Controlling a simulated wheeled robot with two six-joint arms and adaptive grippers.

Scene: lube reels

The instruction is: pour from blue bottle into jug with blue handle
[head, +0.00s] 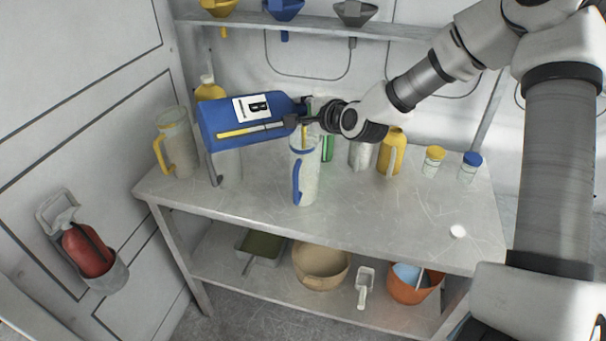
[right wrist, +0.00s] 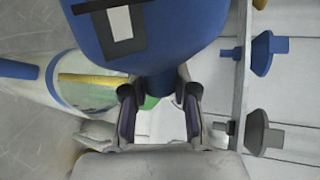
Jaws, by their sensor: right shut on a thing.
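The blue bottle (head: 222,116) has a white label and a yellow strip on its side. It is tipped nearly level above the table, its neck end to the right. My right gripper (head: 308,119) is shut on its neck; the right wrist view shows the fingers (right wrist: 158,108) either side of the blue neck (right wrist: 158,84). The clear jug with the blue handle (head: 308,180) stands upright on the table below the neck. A yellow streak (head: 304,137) shows at its mouth and also in the right wrist view (right wrist: 92,78), apparently liquid. The bottle's mouth is hidden. My left gripper is out of view.
A yellow-handled jug (head: 177,143) stands at the left. A yellow container (head: 392,150) and two small capped jars, yellow (head: 433,160) and blue (head: 469,166), stand to the right. Funnels sit on the shelf above. The table's (head: 400,215) front right is mostly clear.

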